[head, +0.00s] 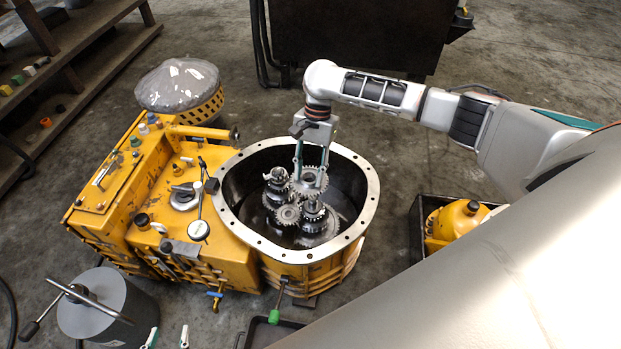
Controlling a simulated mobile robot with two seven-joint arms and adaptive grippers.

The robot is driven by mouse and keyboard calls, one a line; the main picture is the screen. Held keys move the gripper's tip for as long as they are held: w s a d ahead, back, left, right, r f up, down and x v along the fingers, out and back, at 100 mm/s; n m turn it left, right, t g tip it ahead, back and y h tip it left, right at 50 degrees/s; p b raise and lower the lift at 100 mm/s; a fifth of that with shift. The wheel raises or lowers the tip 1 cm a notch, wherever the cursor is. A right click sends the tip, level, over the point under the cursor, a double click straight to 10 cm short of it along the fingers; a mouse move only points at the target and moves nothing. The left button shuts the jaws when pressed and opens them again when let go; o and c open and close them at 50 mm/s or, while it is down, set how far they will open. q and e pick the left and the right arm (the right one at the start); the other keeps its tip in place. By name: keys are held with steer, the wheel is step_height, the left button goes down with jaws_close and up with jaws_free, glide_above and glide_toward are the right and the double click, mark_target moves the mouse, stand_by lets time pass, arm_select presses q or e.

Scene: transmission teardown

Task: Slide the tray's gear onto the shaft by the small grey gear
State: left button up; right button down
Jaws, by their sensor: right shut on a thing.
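My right gripper (311,173) reaches down into the round yellow housing. It is shut on a grey toothed gear (311,187), which lies roughly level at the back right of the gear group. Whether a shaft passes through this gear is hard to tell, as the fingers cover part of it. The small grey gear (288,215) sits in front and to the left of it. A gear stack (276,193) stands at the left and another (314,218) at the front right, close below the held gear. My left gripper (167,338) is open and empty at the bottom edge, partly cut off.
The housing's bolted rim (367,182) surrounds the gears. A dark tray (262,332) lies in front, partly hidden; its visible part looks empty. A grey cylinder (95,305) stands at the lower left. A black crate (417,232) with a yellow part is at the right.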

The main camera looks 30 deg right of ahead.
steer(key=w+d+f+m, duration=0.1)
steer(key=f, duration=0.1)
steer(key=w+d+f+m+t+b, duration=0.1)
steer(key=f+m, duration=0.1)
steer(key=f, duration=0.1)
steer(key=w+d+f+m+b, duration=0.1)
steer(key=w+f+m, duration=0.1)
steer(key=shift+d+f+y, duration=0.1)
steer(key=shift+f+y, duration=0.05)
steer(key=shift+y, duration=0.15)
steer(key=f+b, duration=0.1)
steer(key=f, duration=0.1)
steer(key=f+b, duration=0.2)
steer(key=shift+d+t, duration=0.2)
steer(key=shift+t, duration=0.1)
steer(key=shift+w+f+b, duration=0.15)
steer(key=shift+f+b, duration=0.5)
steer(key=shift+f, duration=0.45)
arm_select(q)
steer(key=f, duration=0.5)
steer(key=shift+s+a, duration=0.15)
steer(key=shift+a, duration=0.05)
steer(key=shift+r, duration=0.15)
